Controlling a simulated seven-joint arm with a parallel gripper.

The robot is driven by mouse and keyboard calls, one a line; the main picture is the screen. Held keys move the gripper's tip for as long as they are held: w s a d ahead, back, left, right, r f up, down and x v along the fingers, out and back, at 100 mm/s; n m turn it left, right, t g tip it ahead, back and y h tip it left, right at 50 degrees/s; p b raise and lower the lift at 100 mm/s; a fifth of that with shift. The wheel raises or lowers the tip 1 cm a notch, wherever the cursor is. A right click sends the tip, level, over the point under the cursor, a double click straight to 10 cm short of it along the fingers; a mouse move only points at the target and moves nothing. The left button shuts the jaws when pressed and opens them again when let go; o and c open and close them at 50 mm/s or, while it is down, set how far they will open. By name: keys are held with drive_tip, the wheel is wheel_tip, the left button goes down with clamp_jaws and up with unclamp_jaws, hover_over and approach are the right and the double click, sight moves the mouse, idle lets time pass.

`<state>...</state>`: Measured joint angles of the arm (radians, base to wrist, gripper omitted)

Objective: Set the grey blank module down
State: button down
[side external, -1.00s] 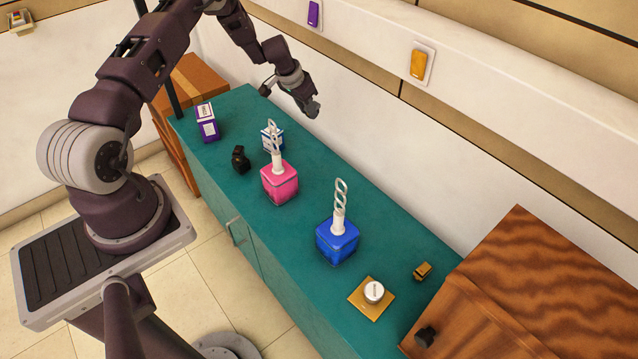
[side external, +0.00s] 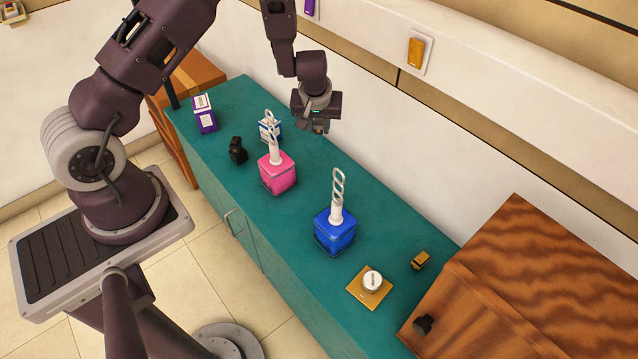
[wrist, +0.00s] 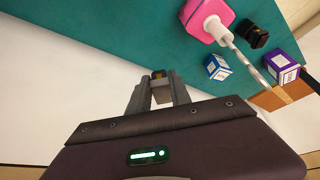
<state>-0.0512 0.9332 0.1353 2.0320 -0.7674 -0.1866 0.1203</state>
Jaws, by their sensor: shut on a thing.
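My gripper (side external: 318,127) hangs in the air over the back part of the teal counter, close to the white wall, with its fingers pointing down. In the wrist view its fingers (wrist: 160,82) are closed on a small grey block, the grey blank module (wrist: 161,95). In the side view the module is mostly hidden by the fingers. It appears clear of the counter.
The teal counter (side external: 300,225) holds a pink box (side external: 278,178) and a blue box (side external: 335,235) with tall chain-like tops, a blue-white box (side external: 264,131), a purple box (side external: 204,115), a black object (side external: 238,150) and a round white piece (side external: 373,281). A wooden cabinet (side external: 530,290) stands right.

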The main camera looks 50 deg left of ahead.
wheel_tip(320, 180, down, 21)
drive_tip(key=shift+s, duration=0.1)
idle(0.3)
drive_tip(key=c, duration=1.2)
unclamp_jaws()
drive_tip(key=shift+f, duration=0.1)
drive_tip(key=v, duration=1.2)
